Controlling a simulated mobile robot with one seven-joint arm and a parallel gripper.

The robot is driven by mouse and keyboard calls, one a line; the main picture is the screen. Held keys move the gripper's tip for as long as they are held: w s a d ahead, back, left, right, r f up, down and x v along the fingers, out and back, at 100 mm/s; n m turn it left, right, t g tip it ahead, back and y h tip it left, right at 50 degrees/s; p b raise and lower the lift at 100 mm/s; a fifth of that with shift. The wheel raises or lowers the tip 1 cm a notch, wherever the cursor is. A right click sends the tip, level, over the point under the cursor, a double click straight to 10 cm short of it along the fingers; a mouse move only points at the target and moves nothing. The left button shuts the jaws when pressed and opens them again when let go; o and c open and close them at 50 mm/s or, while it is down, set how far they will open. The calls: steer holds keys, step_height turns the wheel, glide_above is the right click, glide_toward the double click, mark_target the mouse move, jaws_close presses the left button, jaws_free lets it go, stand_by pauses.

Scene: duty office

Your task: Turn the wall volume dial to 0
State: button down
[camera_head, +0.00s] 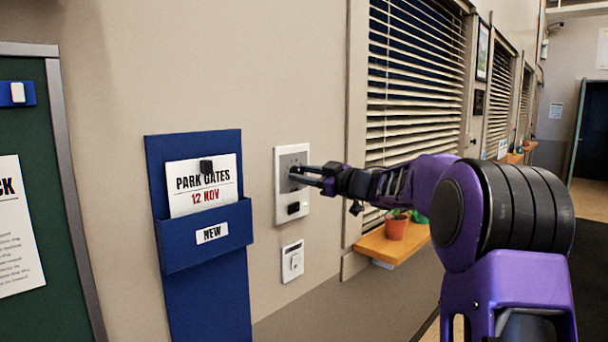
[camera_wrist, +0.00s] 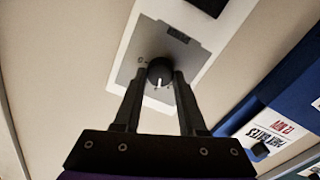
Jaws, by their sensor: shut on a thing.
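The wall volume dial (camera_wrist: 160,70) is a small round black knob with a white pointer line, on a grey plate in a white wall panel (camera_head: 282,213). In the wrist view the pointer faces the bottom of the picture, toward my gripper's base. A small mark that looks like a 0 sits up and left of the knob there. My gripper (camera_wrist: 160,77) is shut on the dial, with one dark finger on each side of it. In the head view my gripper (camera_head: 301,176) reaches the panel from the right, and its fingers mostly hide the dial.
A blue wall pocket (camera_head: 205,245) with a "PARK GATES" card (camera_head: 186,202) hangs left of the panel. A white switch (camera_head: 292,262) is below it. A window with blinds (camera_head: 410,85) and a wooden sill (camera_head: 375,246) with a potted plant (camera_head: 396,227) are to the right.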

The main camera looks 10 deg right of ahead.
steer(key=n+b, duration=0.2)
steer(key=n, duration=0.4)
steer(key=n+b, duration=0.2)
steer(key=n, duration=0.5)
steer(key=shift+s+a+f, duration=0.1)
steer(key=shift+f, duration=0.1)
steer(key=shift+n, duration=0.4)
steer(key=shift+c, duration=2.3)
jaws_free()
steer(key=b+v, duration=0.1)
steer(key=v, duration=1.6)
steer(key=shift+s, duration=0.15)
steer(key=shift+r, duration=0.15)
